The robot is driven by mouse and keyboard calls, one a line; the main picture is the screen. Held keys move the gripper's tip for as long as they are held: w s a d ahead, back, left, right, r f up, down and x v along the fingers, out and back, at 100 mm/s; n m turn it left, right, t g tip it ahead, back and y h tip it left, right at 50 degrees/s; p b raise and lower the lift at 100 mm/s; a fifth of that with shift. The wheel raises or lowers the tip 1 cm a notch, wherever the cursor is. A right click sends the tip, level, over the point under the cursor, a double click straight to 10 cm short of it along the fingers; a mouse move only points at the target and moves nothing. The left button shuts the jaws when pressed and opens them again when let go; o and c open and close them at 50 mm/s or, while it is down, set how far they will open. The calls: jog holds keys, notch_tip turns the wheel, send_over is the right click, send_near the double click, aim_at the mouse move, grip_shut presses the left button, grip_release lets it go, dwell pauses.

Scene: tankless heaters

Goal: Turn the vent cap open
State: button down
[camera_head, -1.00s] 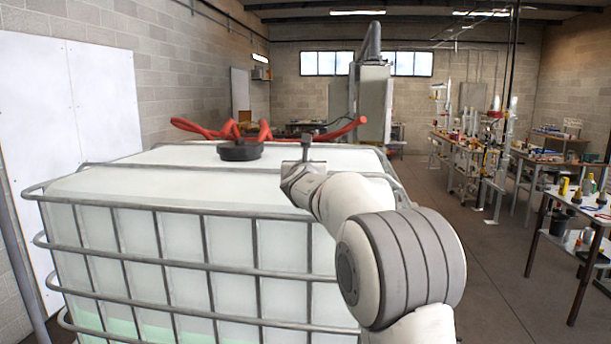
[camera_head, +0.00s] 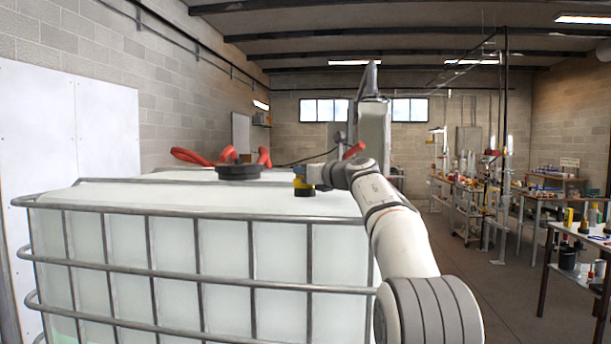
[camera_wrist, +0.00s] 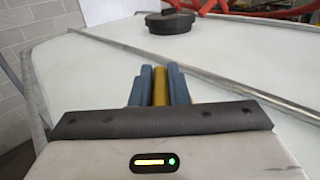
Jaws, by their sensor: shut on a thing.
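A small yellow vent cap (camera_head: 301,180) with a dark base sits on the top of the white caged tank (camera_head: 180,190). My gripper (camera_head: 312,177) reaches it from the right, level with it. In the wrist view, the blue fingers of my gripper (camera_wrist: 158,75) are closed around the yellow part (camera_wrist: 160,88). The cap's lower part is hidden there. Whether the cap is turned, I cannot tell.
A large black round lid (camera_head: 238,172) lies on the tank left of the cap. Red hose (camera_head: 195,157) coils behind it. A metal cage bar (camera_wrist: 200,68) crosses the tank top. Workbenches (camera_head: 540,200) stand to the right beyond open floor.

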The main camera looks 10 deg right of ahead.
jog(key=n+g+y+p, duration=0.1)
jog(key=p, duration=0.1)
jog(key=n+g+y+p, duration=0.1)
jog(key=n+y+p, duration=0.1)
jog(key=n+g+y+p, duration=0.1)
jog(key=g+y+p, duration=0.1)
jog(key=shift+d+r+p, duration=0.1)
jog(key=shift+r+p, duration=0.3)
jog(key=n+g+y+p, duration=0.3)
jog(key=g+p, duration=0.1)
jog(key=p, duration=0.2)
jog(key=shift+p, duration=0.4)
jog(key=n+g+p, duration=0.1)
jog(key=p, duration=0.1)
jog(key=shift+f+g+y+p, duration=0.15)
jog(key=shift+g+y+p, duration=0.15)
jog(key=shift+p, duration=0.05)
jog(key=shift+f+n+g+p, duration=0.1)
jog(key=shift+n+g+p, duration=0.2)
jog(key=shift+n+p, duration=0.1)
jog(key=shift+f, duration=0.2)
jog(key=c, duration=1.5)
grip_release()
jog(key=shift+o, duration=0.5)
